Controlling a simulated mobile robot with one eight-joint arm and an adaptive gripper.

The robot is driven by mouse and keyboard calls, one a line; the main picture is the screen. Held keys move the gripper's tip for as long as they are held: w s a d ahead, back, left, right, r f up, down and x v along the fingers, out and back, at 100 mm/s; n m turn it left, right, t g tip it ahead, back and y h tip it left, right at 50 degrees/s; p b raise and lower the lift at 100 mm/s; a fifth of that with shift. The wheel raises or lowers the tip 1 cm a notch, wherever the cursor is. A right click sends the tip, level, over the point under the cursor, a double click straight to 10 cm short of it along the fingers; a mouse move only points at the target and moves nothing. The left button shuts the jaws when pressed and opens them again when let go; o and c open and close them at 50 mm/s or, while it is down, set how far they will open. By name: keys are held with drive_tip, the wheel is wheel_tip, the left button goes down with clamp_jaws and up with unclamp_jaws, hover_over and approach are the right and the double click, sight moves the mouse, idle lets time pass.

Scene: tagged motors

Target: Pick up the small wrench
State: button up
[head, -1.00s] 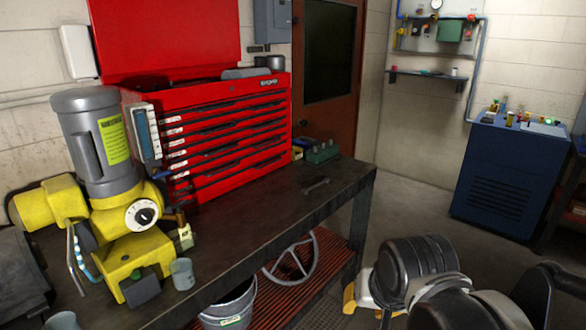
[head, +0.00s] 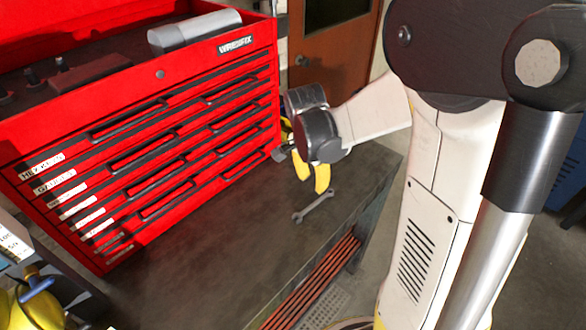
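The small wrench (head: 313,206) is grey metal and lies flat on the dark workbench (head: 215,250), near its right end. It lies at a slant, with both ends visible. My gripper (head: 312,183) has yellow fingers and hangs over the bench just above and behind the wrench in the picture. The two fingers stand apart with nothing seen between them. The gripper looks apart from the wrench, though the exact height gap is hard to judge.
A red tool chest (head: 150,140) with labelled drawers stands on the bench to the left of my gripper. A grey cylinder (head: 195,30) lies on top. A yellow machine (head: 35,305) shows at lower left. The bench surface around the wrench is clear.

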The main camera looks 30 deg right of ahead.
drive_tip(key=b, duration=0.2)
hover_over(314, 203)
drive_tip(key=f, duration=0.2)
drive_tip(key=a+f, duration=0.1)
drive_tip(key=f, duration=0.1)
drive_tip(key=shift+s+f, duration=0.1)
drive_tip(key=shift+s, duration=0.2)
drive_tip(key=f, duration=0.2)
drive_tip(key=f+b, duration=0.1)
drive_tip(key=f, duration=0.1)
drive_tip(key=d+f+b, duration=0.1)
drive_tip(key=f, duration=0.1)
drive_tip(key=shift+w+f, duration=0.1)
drive_tip(key=shift+w, duration=0.15)
clamp_jaws()
